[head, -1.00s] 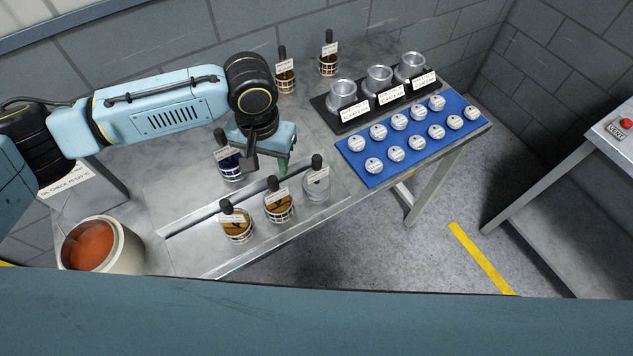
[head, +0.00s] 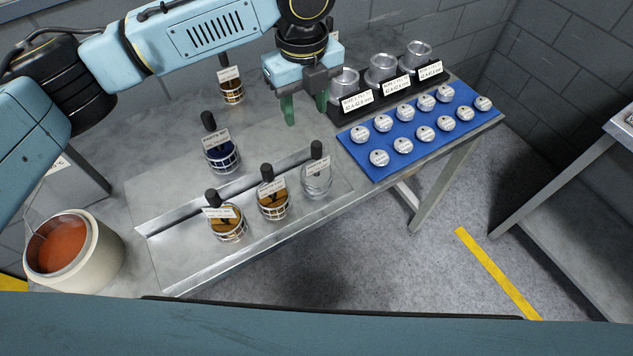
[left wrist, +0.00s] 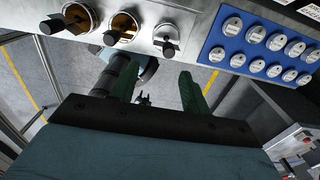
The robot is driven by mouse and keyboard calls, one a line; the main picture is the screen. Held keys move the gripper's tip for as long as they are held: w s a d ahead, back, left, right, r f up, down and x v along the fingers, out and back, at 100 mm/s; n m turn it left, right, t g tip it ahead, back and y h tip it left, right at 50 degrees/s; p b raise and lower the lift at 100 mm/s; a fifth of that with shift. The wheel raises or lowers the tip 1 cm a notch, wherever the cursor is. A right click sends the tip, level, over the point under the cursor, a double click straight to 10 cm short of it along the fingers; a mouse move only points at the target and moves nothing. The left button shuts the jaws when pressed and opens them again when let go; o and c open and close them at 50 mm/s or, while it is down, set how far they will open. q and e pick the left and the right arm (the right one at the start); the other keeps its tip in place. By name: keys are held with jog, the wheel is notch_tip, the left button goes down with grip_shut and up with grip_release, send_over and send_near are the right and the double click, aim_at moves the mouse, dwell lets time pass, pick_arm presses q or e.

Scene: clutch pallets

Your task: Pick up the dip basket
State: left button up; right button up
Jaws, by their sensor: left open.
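Several small wire baskets with black upright handles and white tags stand on the steel bench; I cannot tell which is the dip basket. One with blue contents (head: 222,158) stands behind a low rail. In front are two with orange-brown contents, the left one (head: 228,227) and the middle one (head: 273,202), and a clear or silver one (head: 317,180). Another amber one (head: 232,92) stands at the back. My left gripper (head: 305,107) is open and empty above the bench, behind the clear one. Its green fingers also show in the left wrist view (left wrist: 159,86). My right gripper is not in view.
A blue mat (head: 376,167) with rows of round silver tins lies at the right. Behind it a black rack holds metal cups (head: 383,69). A cream pot (head: 100,262) of reddish liquid stands at the left. Bare bench lies left of the blue basket.

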aim_at(316, 143)
pick_arm(q)
jog(key=f+m, duration=0.2)
jog(key=m, duration=0.1)
jog(key=d+f+m+b, duration=0.1)
jog(key=f+m, duration=0.1)
jog(key=m, duration=0.1)
jog(key=d+f+m+b, duration=0.1)
jog(key=f+m, duration=0.1)
jog(key=m, duration=0.1)
jog(key=shift+w+d+f, duration=0.15)
jog(key=shift+w, duration=0.05)
jog(key=shift+w+a+f, duration=0.1)
jog(key=shift+a+f, duration=0.05)
jog(key=shift+f, duration=1.25)
jog(key=shift+a+f, duration=0.1)
jog(key=shift+f, duration=1.25)
jog(key=shift+c, duration=0.4)
grip_shut()
jog(key=shift+r, duration=0.1)
